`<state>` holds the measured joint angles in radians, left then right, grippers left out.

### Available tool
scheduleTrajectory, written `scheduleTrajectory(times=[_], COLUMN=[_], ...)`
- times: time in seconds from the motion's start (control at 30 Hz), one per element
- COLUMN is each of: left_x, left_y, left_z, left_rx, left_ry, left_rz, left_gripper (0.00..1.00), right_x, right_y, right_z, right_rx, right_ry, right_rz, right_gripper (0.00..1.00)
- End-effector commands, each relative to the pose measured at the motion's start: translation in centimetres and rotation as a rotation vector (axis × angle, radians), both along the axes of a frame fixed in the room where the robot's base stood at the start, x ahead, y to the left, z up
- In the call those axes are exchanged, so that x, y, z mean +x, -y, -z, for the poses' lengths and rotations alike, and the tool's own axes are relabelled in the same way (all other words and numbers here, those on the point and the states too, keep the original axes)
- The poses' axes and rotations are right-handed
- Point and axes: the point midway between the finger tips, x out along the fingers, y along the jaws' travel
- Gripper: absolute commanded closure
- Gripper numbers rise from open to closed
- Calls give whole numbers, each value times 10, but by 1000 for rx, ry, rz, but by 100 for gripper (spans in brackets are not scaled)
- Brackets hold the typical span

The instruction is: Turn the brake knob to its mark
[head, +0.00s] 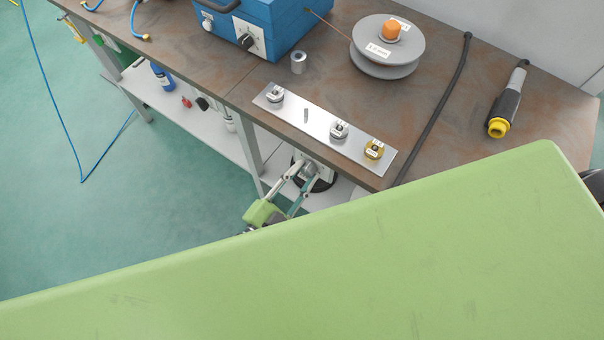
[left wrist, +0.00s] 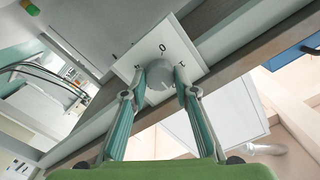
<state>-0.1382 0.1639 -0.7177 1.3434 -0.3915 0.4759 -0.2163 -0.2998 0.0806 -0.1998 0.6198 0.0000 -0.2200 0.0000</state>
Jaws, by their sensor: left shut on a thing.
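My left gripper (head: 307,170) reaches below the front edge of the workbench in the head view. In the left wrist view the left gripper (left wrist: 160,88) has its two teal fingers on either side of a round grey knob (left wrist: 159,80) and is shut on it. The knob sits on a white square plate (left wrist: 140,60) with a 0, a 1 and tick marks printed around it. The fingers hide the knob's sides, and I cannot tell which way it points. My right gripper is not in view.
The brown workbench (head: 425,150) carries a metal strip (head: 310,119) with several small knobs, a wire spool (head: 385,45), a blue box (head: 270,25) and a black torch with a yellow end (head: 507,105). A shelf (head: 190,122) lies underneath. Green floor is open at left.

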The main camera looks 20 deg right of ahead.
Motion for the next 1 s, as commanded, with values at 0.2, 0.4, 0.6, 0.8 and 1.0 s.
scheduleTrajectory(times=[0.2, 0.4, 0.6, 0.8, 1.0], left_x=[1, 1, 1, 0, -7], left_y=[0, 0, 0, 0, -9], left_z=[-1, -1, 0, 0, 1], left_rx=[-9, -8, -7, -6, -5], left_ry=[-8, -8, -8, -8, -9], left_rz=[-1, 0, -1, 0, 0], left_gripper=[94, 94, 56, 56, 56], right_x=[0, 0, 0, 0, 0], right_y=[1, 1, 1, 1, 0], right_z=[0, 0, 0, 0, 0], right_rx=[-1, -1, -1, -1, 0], right_ry=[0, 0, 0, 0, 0], right_rz=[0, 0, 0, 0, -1], right_gripper=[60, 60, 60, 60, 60])
